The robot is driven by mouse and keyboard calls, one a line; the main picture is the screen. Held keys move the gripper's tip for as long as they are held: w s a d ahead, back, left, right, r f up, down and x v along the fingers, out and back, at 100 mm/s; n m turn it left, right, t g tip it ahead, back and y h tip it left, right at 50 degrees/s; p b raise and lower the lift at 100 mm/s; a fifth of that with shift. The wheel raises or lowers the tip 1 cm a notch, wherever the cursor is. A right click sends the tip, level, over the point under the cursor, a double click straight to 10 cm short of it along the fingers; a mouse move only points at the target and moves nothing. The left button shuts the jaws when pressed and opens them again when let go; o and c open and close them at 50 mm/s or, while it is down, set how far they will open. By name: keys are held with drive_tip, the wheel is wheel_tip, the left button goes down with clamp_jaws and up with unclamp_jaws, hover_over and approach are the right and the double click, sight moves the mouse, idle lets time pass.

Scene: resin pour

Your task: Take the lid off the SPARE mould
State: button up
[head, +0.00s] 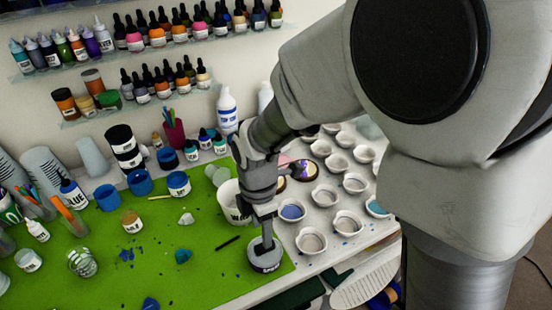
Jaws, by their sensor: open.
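A round mould with a dark grey lid (265,246) stands at the front right corner of the green mat. A pale label with dark lettering shows on its front side (266,266); the lettering is too small to read surely, so I cannot confirm it is the SPARE one. My gripper (266,232) points down directly above the lid, around or just over its middle. The jaws are open. A grey upright piece reaches down to the lid's centre; I cannot tell finger from lid knob here, nor whether they touch.
A white tub (230,203) stands just behind my gripper. Several small white cups (311,241) fill the pale table to the right. A dark stick (227,243) and blue scraps lie on the green mat (205,285). Jars and bottles line the back; the mat's front is mostly clear.

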drive_tip(key=shift+w+d+f, duration=0.1)
drive_tip(key=shift+d+f, duration=0.05)
drive_tip(key=shift+f, duration=1.35)
drive_tip(key=shift+w+d+f, duration=0.1)
drive_tip(key=shift+f, duration=1.4)
clamp_jaws()
